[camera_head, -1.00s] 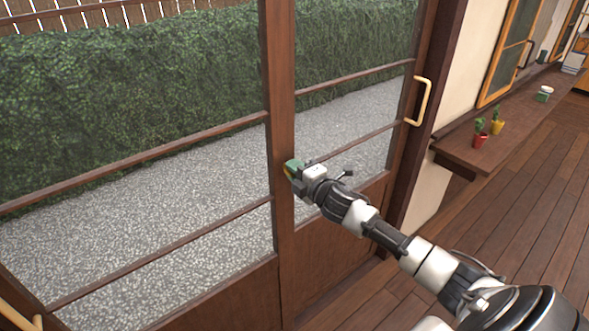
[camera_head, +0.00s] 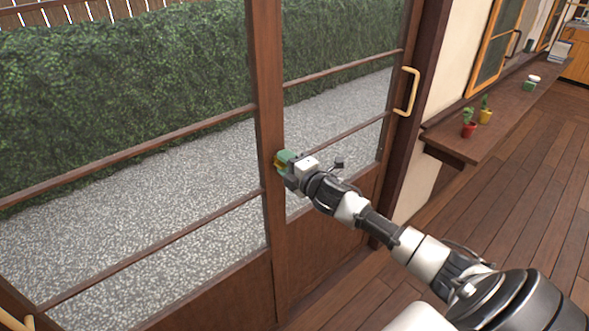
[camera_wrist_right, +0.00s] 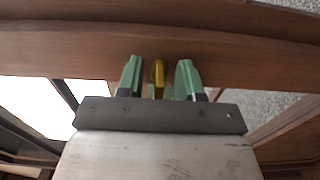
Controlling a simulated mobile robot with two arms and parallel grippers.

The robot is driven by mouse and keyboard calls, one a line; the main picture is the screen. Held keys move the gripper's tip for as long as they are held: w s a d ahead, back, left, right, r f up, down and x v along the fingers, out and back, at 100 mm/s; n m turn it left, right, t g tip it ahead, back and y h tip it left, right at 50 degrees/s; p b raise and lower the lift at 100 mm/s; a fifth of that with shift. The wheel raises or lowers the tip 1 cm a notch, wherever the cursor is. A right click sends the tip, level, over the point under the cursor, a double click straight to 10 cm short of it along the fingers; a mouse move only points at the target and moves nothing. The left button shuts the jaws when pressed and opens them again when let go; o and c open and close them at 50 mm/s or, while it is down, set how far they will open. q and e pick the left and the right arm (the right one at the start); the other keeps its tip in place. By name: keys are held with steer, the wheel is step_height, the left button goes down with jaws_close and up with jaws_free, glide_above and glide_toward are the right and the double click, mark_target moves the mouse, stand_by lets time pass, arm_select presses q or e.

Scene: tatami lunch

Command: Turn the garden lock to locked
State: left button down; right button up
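The garden lock shows as a small yellow, brass-like knob (camera_wrist_right: 157,78) on the brown wooden door frame in the right wrist view. It stands upright in the picture between my right gripper's two green fingers (camera_wrist_right: 160,80). A narrow gap shows on each side, so the fingers are around it but do not visibly touch it. In the head view my right gripper (camera_head: 284,161) is at the middle door post (camera_head: 269,130), and its fingers hide most of the lock; only a bit of yellow shows. My left gripper is not in view.
Glass sliding doors look onto gravel (camera_head: 140,210) and a hedge (camera_head: 120,90). A pale door handle (camera_head: 407,92) is to the right of the lock. A wooden shelf (camera_head: 480,140) with a red pot (camera_head: 468,130) and a yellow pot (camera_head: 486,116) stands further right. The plank floor is clear.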

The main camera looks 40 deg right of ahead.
steer(key=s+b, duration=0.2)
steer(key=s, duration=0.8)
steer(key=shift+s+d, duration=0.3)
steer(key=shift+d, duration=0.15)
